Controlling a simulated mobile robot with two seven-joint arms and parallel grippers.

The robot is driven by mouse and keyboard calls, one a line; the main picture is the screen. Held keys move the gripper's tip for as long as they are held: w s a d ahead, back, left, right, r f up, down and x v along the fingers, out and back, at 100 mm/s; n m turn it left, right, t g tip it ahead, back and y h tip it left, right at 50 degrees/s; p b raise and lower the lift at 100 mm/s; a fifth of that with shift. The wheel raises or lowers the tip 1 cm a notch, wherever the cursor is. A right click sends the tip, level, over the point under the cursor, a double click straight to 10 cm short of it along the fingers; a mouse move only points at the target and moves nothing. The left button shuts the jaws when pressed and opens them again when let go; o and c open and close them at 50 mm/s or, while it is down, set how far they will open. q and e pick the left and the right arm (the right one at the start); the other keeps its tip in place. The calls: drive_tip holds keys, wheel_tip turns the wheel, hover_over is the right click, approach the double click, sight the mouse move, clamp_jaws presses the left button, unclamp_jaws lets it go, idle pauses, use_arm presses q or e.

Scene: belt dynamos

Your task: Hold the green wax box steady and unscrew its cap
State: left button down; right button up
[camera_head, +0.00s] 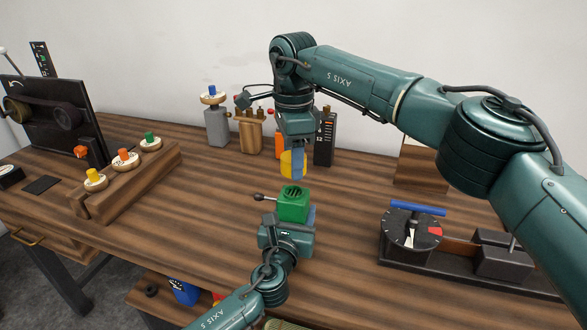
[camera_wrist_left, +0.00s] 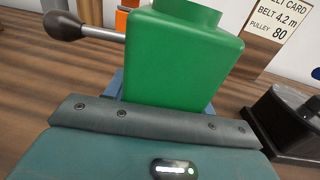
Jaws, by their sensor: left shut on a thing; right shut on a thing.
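The green wax box (camera_head: 293,206) stands near the middle of the bench, with a dark round opening in its top and a dark-knobbed crank on its left. My left gripper (camera_head: 292,222) is shut on the box from the near side. In the left wrist view the green box (camera_wrist_left: 180,60) rises above my left gripper (camera_wrist_left: 160,105), its round neck cut by the top edge. My right gripper (camera_head: 297,165) is above the box, shut on a yellow cap (camera_head: 286,164). A small gap shows between cap and box. The cap is partly hidden by the blue fingers.
Grey (camera_head: 217,127), wooden (camera_head: 251,136) and black (camera_head: 325,140) boxes stand behind. A wooden rack (camera_head: 130,183) with several coloured knobs is at left, near a black belt panel (camera_head: 50,118). A dial device (camera_head: 411,228) stands at right. Bare bench lies left of the green box.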

use_arm(q)
drive_tip(key=shift+c, duration=2.2)
unclamp_jaws()
drive_tip(key=shift+s, duration=0.1)
